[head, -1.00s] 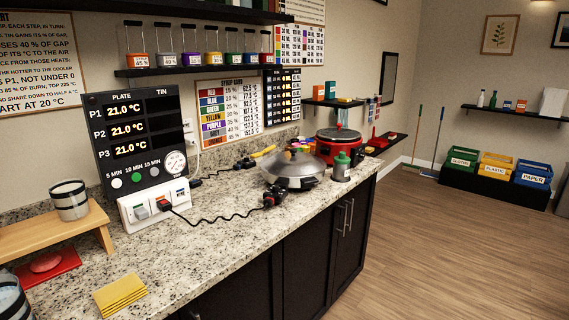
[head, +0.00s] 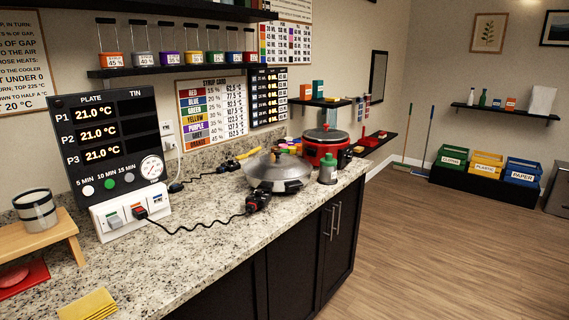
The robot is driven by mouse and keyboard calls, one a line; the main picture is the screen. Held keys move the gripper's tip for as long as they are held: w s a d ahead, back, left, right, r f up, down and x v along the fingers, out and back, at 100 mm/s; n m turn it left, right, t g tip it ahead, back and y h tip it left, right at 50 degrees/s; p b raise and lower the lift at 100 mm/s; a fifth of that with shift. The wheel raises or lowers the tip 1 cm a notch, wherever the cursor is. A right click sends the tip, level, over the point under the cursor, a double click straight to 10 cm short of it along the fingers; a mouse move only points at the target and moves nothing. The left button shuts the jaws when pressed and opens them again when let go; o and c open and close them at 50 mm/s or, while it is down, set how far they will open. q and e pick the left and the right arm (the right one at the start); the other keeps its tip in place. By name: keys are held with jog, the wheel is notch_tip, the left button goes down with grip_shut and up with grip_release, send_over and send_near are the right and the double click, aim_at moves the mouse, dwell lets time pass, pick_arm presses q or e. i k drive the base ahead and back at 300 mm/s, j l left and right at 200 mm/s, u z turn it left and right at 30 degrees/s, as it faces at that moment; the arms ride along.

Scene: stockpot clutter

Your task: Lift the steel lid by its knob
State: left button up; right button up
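The steel lid (head: 277,168) is a shiny, wide dome in the head view, on the granite counter beside the red pot. It seems to cover a low steel vessel, whose body I cannot make out clearly. A small knob shows at the top of the lid, too small and cluttered behind to make out well. Neither of my grippers is in view.
A red pot (head: 319,152) stands behind the lid, and a green-capped grey shaker (head: 328,170) stands right of it. A black connector (head: 258,201) on a cable lies in front.

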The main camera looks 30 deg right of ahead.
aim_at(277, 166)
jog(key=i+l, duration=0.15)
jog(key=l, duration=0.25)
jog(key=i+l+z, duration=0.1)
jog(key=l, duration=0.3)
jog(key=i+l, duration=0.15)
jog(key=l, duration=0.2)
jog(key=i+l, duration=0.2)
jog(key=l, duration=0.2)
jog(key=i+l+z, duration=0.1)
jog(key=l, duration=0.25)
jog(key=i+l, duration=0.2)
jog(key=l, duration=0.15)
jog(key=i+l, duration=0.15)
jog(key=l, duration=0.25)
jog(key=z, duration=0.05)
